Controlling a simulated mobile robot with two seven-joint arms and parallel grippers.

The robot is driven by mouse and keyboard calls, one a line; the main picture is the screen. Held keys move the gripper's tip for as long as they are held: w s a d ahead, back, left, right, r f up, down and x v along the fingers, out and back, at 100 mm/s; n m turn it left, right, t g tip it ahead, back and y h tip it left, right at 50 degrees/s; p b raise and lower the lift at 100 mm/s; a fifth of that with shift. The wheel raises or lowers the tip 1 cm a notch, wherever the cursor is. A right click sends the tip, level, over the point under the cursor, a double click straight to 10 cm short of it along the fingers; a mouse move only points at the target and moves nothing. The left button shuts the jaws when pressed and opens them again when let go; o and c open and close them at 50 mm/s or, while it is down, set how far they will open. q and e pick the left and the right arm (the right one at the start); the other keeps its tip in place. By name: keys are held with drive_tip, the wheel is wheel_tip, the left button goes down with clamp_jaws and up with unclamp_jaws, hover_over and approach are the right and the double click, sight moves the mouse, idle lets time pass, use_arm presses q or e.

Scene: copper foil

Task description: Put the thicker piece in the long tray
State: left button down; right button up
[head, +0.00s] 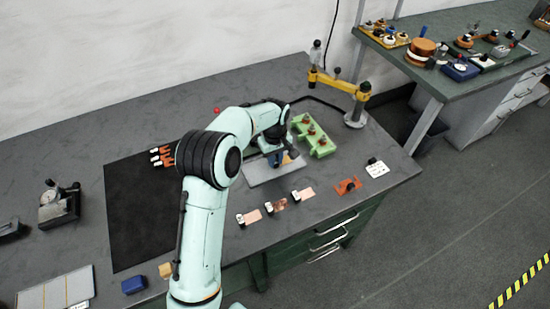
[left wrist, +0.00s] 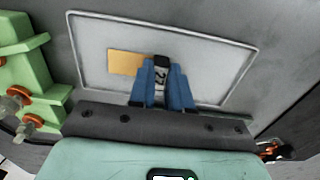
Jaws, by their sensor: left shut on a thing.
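My left gripper (head: 277,157) is over a pale, rimmed rectangular tray (head: 258,178). In the left wrist view, its blue fingers (left wrist: 164,88) are shut on a dark clip with a white number tag (left wrist: 161,73). A yellowish foil piece (left wrist: 125,63) extends left from this clip, within the outline of the tray (left wrist: 215,70). I cannot tell whether the foil touches the tray floor. My right gripper is not in view.
A green block with orange-brown knobs (head: 313,135) stands close beside the tray. Behind it is a yellow jointed arm on a stand (head: 338,85). An orange-red part (head: 347,186) and white card (head: 377,169) lie to the right. A black mat (head: 135,215) lies left.

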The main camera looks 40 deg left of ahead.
use_arm(q)
drive_tip(key=c, duration=1.1)
unclamp_jaws()
drive_tip(key=shift+o, duration=0.2)
drive_tip(key=shift+r, duration=0.1)
wheel_tip(320, 180, up, 12)
drive_tip(key=p, duration=0.1)
drive_tip(key=shift+p, duration=0.3)
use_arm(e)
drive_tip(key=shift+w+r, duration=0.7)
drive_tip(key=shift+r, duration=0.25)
